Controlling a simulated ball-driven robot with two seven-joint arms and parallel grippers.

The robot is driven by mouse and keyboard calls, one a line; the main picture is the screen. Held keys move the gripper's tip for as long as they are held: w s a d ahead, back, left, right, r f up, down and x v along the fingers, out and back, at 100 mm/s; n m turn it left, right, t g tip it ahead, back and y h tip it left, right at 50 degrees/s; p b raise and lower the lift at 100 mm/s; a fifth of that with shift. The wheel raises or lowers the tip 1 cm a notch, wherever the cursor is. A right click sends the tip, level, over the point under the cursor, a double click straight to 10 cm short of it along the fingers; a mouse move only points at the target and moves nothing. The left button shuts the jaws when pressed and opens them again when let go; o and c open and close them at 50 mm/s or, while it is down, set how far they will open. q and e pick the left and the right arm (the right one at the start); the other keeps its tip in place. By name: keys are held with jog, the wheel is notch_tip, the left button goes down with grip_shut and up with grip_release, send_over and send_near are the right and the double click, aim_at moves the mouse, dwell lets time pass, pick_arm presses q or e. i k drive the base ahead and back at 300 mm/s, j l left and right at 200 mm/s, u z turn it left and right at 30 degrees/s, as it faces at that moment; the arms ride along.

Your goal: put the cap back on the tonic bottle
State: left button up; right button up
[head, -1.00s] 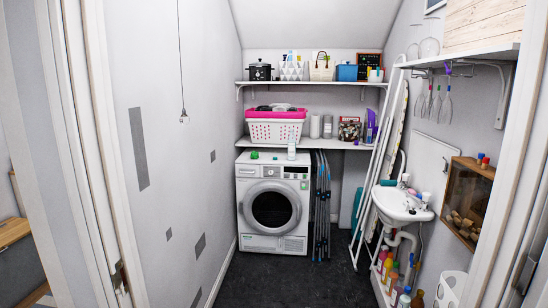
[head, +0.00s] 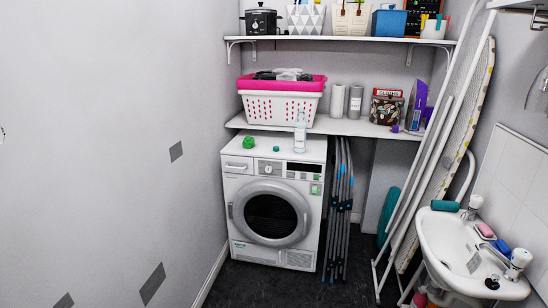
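A clear, pale bottle (head: 300,133), apparently the tonic bottle, stands upright on the right part of the dryer's white top (head: 262,143). Its top looks narrow, and I cannot tell whether anything sits on it. A small teal piece (head: 276,149), perhaps the cap, lies on the dryer top to the left of the bottle, apart from it. A green lumpy object (head: 248,142) lies further left on the same top. Neither of my grippers is in view.
A shelf (head: 350,126) above the dryer holds a pink-rimmed white laundry basket (head: 283,100), two cylinders and a tin. Folded blue-grey poles (head: 340,210) stand right of the dryer. Dark floor in front of the dryer is clear.

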aim_at(300, 137)
jog(key=i+l, duration=0.2)
jog(key=i, duration=0.15)
jog(key=i+l+u, duration=0.1)
jog(key=i, duration=0.3)
jog(key=i+j+u, duration=0.1)
jog(key=i+u, duration=0.2)
jog(key=i, duration=0.55)
jog(key=i+l+u, duration=0.1)
jog(key=i+u, duration=0.15)
jog(key=i, duration=0.6)
